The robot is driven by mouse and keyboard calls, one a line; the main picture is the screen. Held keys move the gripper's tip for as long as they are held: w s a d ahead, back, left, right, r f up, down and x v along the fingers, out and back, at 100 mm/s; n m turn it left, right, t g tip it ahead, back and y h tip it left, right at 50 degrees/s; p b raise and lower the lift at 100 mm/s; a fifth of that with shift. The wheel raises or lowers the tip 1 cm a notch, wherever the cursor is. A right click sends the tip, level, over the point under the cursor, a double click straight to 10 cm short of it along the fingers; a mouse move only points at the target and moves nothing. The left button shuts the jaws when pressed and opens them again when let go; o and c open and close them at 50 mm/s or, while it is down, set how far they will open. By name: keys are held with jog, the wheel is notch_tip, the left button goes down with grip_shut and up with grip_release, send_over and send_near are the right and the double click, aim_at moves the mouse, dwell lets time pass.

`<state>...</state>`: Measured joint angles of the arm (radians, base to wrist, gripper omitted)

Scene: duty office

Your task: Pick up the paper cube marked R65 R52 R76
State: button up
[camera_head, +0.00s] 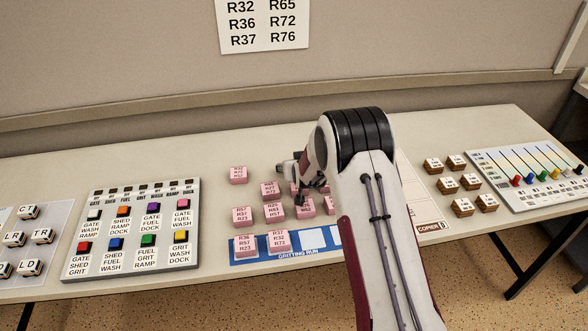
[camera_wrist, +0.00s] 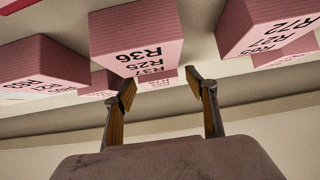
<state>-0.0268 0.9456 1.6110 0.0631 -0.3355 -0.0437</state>
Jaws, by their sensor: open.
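Pink paper cubes stand in loose rows on the table, among them a back-left cube (camera_head: 238,175) and a middle cube (camera_head: 273,212). I cannot make out R65 R52 R76 on any cube; some labels are too small or hidden by my arm. My gripper (camera_wrist: 163,91) is open with nothing between its fingers. In the head view it is over the back of the cubes, partly hidden by my wrist. In the wrist view a cube with R36 and R25 (camera_wrist: 135,35) is just beyond the fingers, and a cube with R72 (camera_wrist: 262,28) is to the right.
Two pink cubes sit on the blue-edged strip (camera_head: 290,256) in front. A button panel (camera_head: 131,229) is at left, with white cubes on a board beyond it. Brown cubes (camera_head: 433,166) and a slider panel (camera_head: 535,178) are at right. A wall sheet (camera_head: 262,25) lists R codes.

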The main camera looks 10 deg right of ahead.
jog(key=shift+w+f, duration=0.35)
jog(key=shift+w, duration=0.05)
jog(key=c, duration=1.2)
